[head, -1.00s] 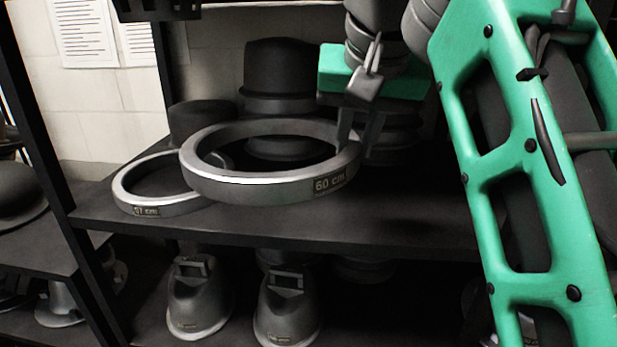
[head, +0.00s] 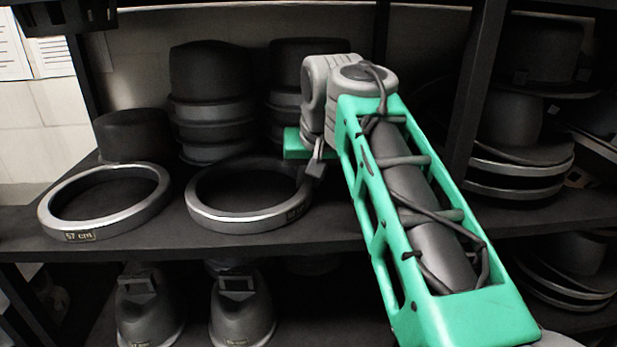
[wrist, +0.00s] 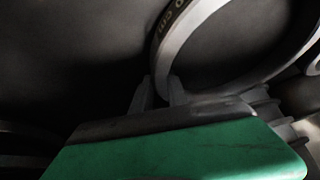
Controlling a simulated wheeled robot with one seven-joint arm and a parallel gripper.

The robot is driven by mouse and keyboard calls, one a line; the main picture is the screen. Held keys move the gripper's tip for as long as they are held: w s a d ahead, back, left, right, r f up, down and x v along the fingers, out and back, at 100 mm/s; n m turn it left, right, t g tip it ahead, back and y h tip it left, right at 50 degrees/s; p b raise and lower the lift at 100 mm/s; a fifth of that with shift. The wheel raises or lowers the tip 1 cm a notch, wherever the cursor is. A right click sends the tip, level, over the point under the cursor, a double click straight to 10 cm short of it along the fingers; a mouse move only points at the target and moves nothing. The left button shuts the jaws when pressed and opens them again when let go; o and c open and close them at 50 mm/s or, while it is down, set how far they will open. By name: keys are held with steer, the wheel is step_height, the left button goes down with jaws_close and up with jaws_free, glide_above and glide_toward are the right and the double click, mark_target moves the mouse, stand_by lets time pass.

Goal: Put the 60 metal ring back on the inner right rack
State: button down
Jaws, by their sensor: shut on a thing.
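The 60 metal ring (head: 235,222) is a wide grey hoop with a small, dim label on its front right. It lies about level over the middle rack shelf, right of the 57 cm ring (head: 72,222) and apart from it. I cannot tell whether it touches the shelf. My gripper (wrist: 160,90) is shut on the ring's rim, at its right side in the head view. The wrist view shows the rim (wrist: 168,62) between the two fingers.
Stacked dark hat blocks (head: 212,100) stand behind the rings, with a low dark block (head: 133,135) behind the 57 cm ring. A dark upright (head: 472,95) stands right of my arm, with stacked hat forms beyond it. Grey cone-shaped blocks (head: 242,310) stand on the shelf below.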

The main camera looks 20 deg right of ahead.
steer(key=shift+s, duration=0.1)
steer(key=c, duration=1.8)
jaws_free()
steer(key=shift+f, duration=0.1)
steer(key=o, duration=0.5)
steer(key=p+v, duration=0.3)
steer(key=v, duration=0.9)
steer(key=shift+p, duration=0.35)
